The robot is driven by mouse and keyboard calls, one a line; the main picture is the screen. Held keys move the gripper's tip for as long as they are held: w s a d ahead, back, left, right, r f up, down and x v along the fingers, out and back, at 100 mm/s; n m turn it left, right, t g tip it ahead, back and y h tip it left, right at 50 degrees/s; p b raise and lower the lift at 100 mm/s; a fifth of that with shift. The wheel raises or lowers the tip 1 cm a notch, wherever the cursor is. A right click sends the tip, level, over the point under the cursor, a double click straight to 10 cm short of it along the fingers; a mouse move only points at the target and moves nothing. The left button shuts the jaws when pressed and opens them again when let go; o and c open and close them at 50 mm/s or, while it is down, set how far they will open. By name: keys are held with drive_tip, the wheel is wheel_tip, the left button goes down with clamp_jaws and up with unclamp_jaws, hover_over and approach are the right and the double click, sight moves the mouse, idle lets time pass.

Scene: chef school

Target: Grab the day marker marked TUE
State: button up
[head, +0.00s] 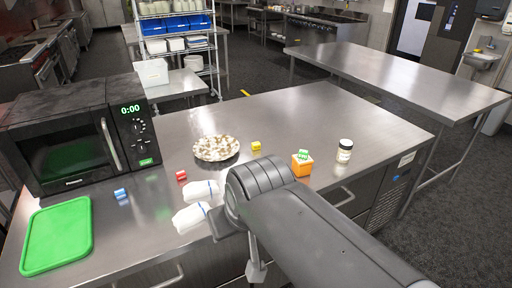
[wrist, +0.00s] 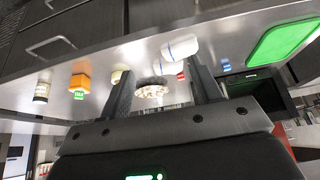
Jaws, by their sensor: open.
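Several small coloured blocks that look like day markers stand on the steel counter; I cannot read TUE on any. A blue one (head: 121,193) is by the microwave, a red one (head: 181,175) right of it and a yellow one (head: 256,146) beyond the plate. A green one (head: 303,155) sits on an orange block (head: 301,165). The upside-down wrist view shows the red marker (wrist: 181,76), blue marker (wrist: 225,67) and green marker (wrist: 79,95). My gripper (wrist: 160,72) is open, with nothing held between its fingers. My arm hides part of the counter in the head view.
Two white packets (head: 201,190) lie near the counter's front edge, before a plate of food (head: 216,148). A dark microwave (head: 70,135) and green board (head: 57,236) are left; a jar (head: 345,151) is right. The counter's back right (head: 320,110) is clear.

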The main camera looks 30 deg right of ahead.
drive_tip(key=w+d+r, duration=0.2)
drive_tip(key=w+r, duration=0.1)
drive_tip(key=w, duration=0.4)
drive_tip(key=w+d+r, duration=0.2)
drive_tip(key=w, duration=0.5)
drive_tip(key=g, duration=0.1)
hover_over(256, 143)
drive_tip(key=s, duration=0.2)
drive_tip(key=shift+m, duration=0.3)
drive_tip(key=f, duration=2)
drive_tip(key=shift+s+a+f, duration=0.15)
drive_tip(key=shift+a+f, duration=0.05)
drive_tip(key=shift+f, duration=0.15)
drive_tip(key=x, duration=0.5)
drive_tip(key=shift+s+d+f, duration=0.15)
drive_tip(key=shift+s+d, duration=0.05)
drive_tip(key=shift+c, duration=0.2)
drive_tip(key=c, duration=1)
